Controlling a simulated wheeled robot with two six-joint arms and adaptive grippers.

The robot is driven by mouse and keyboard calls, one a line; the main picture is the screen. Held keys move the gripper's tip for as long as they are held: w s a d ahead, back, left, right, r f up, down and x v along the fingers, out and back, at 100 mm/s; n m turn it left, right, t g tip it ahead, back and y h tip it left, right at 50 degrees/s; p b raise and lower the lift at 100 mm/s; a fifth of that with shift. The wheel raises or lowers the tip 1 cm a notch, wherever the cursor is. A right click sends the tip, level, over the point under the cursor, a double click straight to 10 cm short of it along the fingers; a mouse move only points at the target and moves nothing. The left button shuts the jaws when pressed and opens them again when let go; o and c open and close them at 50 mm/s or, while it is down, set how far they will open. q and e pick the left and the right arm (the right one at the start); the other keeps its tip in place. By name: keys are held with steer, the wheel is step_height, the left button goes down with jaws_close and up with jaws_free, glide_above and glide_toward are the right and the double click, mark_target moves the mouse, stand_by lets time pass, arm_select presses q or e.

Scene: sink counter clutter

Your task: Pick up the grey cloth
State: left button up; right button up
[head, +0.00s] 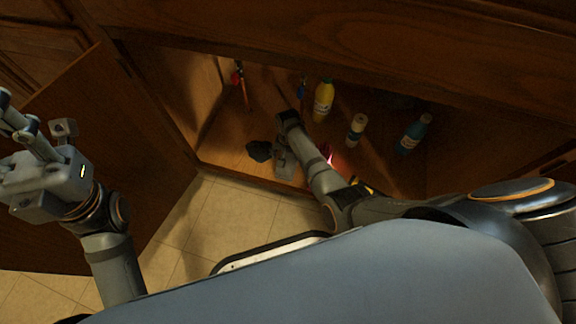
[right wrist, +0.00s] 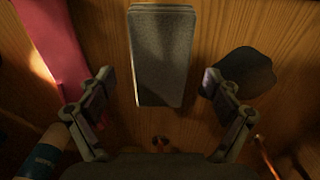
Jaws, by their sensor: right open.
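The grey cloth (right wrist: 163,60) looks like a flat folded rectangle on the wooden cabinet floor. In the right wrist view it lies ahead of my right gripper (right wrist: 160,88), its near end between the two spread fingertips. In the head view the cloth (head: 285,172) is partly hidden by my right gripper (head: 283,150), which is inside the cabinet above it. The right gripper is open and holds nothing. My left gripper (head: 34,112) is at the far left, in front of the cabinet door, with fingers apart and empty.
A dark crumpled object (head: 259,151) lies beside the cloth. A pink item (right wrist: 62,50) lies on its other side. A yellow bottle (head: 323,100), a white bottle (head: 356,130) and a blue bottle (head: 413,135) stand further in. The open door (head: 110,150) is at the left.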

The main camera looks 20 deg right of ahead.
mark_target(288, 161)
step_height(288, 161, down, 3)
steer(key=shift+f+b, duration=0.1)
steer(key=shift+b, duration=0.5)
steer(key=shift+r, duration=0.25)
steer(key=c, duration=1.2)
steer(key=shift+c, duration=0.2)
